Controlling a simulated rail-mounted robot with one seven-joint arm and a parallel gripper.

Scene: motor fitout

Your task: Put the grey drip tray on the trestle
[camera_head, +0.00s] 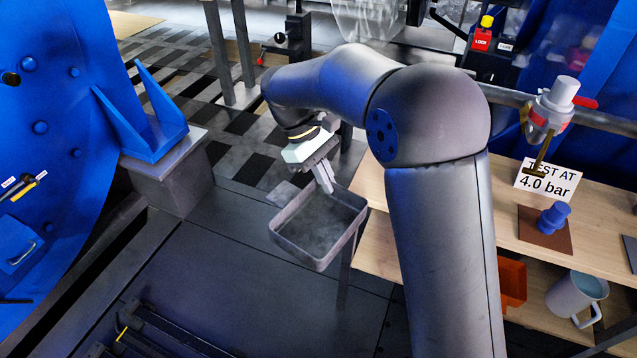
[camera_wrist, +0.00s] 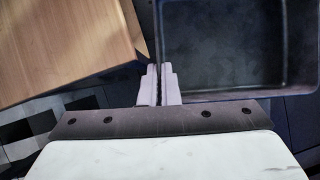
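The grey drip tray (camera_head: 318,224) is a shallow, empty rectangular tray with rounded corners. It hangs in the air over the dark floor, left of the wooden bench, slightly tilted in the head view. My gripper (camera_head: 327,184) is shut on its far rim. In the wrist view my fingers (camera_wrist: 159,72) pinch the thin wall, and the tray (camera_wrist: 235,45) extends to the right. A long wood-topped bench (camera_head: 375,182), seemingly the trestle, stands beside the tray, partly hidden by my arm. A wooden surface also shows at the left of the wrist view (camera_wrist: 65,45).
On the bench are a blue fitting on a brown pad (camera_head: 553,218), a "TEST AT 4.0 bar" card (camera_head: 548,181) and a valve (camera_head: 552,105) above. A lower shelf holds a grey jug (camera_head: 577,297) and an orange bin (camera_head: 513,283). A blue bracket (camera_head: 145,120) stands left.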

